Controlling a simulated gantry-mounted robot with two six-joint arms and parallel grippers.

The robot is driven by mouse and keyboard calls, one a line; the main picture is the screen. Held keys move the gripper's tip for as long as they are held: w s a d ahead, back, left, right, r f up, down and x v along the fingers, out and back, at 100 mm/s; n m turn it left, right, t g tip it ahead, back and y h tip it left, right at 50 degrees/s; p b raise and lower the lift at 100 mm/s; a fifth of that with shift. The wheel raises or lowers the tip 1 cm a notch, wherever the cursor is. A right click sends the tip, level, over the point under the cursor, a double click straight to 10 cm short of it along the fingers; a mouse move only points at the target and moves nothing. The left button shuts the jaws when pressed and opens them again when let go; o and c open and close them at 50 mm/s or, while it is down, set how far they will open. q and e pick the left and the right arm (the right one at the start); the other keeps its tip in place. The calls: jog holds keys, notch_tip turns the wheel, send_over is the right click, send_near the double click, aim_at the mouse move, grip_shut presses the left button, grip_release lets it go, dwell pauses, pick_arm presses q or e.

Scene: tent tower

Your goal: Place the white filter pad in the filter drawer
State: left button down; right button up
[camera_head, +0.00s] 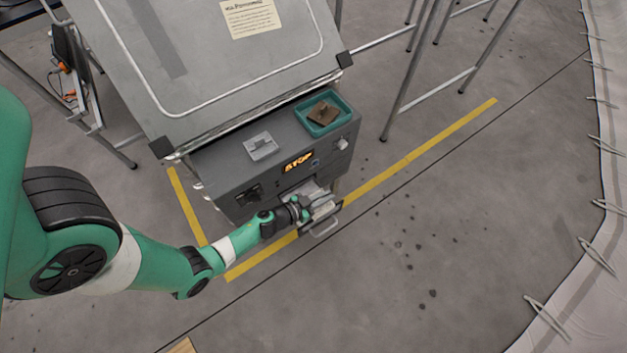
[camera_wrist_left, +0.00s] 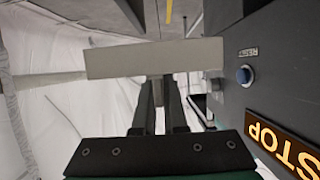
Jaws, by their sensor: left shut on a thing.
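My left gripper (camera_head: 305,207) is shut on the white filter pad (camera_wrist_left: 155,58). In the left wrist view the pad shows as a pale, flat strip across the tips of the fingers (camera_wrist_left: 161,84). In the head view the gripper is low in front of the grey machine, over the pulled-out filter drawer (camera_head: 324,229). The drawer's handle frame sticks out below it. The gripper and pad hide much of the drawer's inside, and I cannot tell whether the pad touches the drawer. My right gripper is not in view.

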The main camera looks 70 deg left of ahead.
pick_arm(q)
jog(key=s+a, duration=0.2)
jog(key=a, duration=0.4)
jog(key=f+b, duration=0.7)
jog(key=b, duration=0.1)
jog(key=shift+w+d+f, duration=0.1)
jog(key=shift+w+f, duration=0.1)
jog(key=shift+f, duration=0.2)
notch_tip(320, 180, down, 4)
jog(key=b, duration=0.4)
jog(key=shift+a+f+b, duration=0.15)
jog(key=shift+a+b, duration=0.15)
jog(key=shift+b, duration=0.05)
jog(key=shift+s+a+r, duration=0.1)
jog(key=shift+r, duration=0.15)
jog(key=shift+f, duration=0.15)
jog(key=c, duration=1)
grip_release()
